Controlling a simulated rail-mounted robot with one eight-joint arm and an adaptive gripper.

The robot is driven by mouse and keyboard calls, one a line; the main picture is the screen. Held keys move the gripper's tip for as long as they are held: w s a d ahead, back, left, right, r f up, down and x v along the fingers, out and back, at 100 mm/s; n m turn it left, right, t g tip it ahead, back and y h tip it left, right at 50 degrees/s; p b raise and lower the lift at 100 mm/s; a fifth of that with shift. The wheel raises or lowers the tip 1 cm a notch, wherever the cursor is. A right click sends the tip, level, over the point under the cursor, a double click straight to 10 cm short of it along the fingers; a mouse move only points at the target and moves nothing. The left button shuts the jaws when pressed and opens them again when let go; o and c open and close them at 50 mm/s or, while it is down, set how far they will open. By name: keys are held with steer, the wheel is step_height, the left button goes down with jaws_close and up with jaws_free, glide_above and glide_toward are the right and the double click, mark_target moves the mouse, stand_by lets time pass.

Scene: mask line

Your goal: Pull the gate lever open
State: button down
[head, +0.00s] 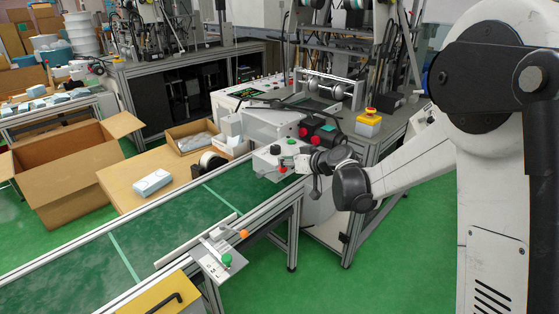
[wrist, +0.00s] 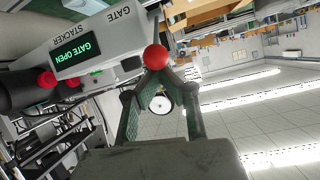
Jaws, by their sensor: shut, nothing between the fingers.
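The gate box (wrist: 85,52) is a pale housing labelled GATE and STACKER. Its lit green display (wrist: 78,47) reads GATE OPEN. A red ball knob (wrist: 156,57), which looks like the lever's end, is right at my fingertips in the wrist view. My gripper (wrist: 157,76) is shut with nothing between its fingers; whether it touches the knob I cannot tell. In the head view the small white box (head: 268,162) stands beside the conveyor, with the red knob (head: 283,170) low on its near side. My gripper (head: 298,163) is at its right side.
The green conveyor (head: 165,235) runs along the front left. A panel with a green button (head: 227,260) is on its near rail. A wooden table (head: 125,189) with a blue-white pack, an open carton (head: 70,185) and a yellow emergency-stop box (head: 369,120) stand around.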

steer(key=shift+s+d+f, duration=0.3)
steer(key=shift+s+f, duration=0.05)
steer(key=shift+f, duration=0.15)
steer(key=r, duration=0.1)
steer(key=w+r+p, duration=0.1)
steer(key=r, duration=0.2)
steer(key=shift+w+a+p, duration=0.25)
steer(key=shift+w+p, duration=0.05)
steer(key=shift+p, duration=0.1)
steer(key=s+d, duration=0.6)
steer(key=d, duration=0.1)
steer(key=shift+s+r, duration=0.25)
steer(key=shift+r, duration=0.05)
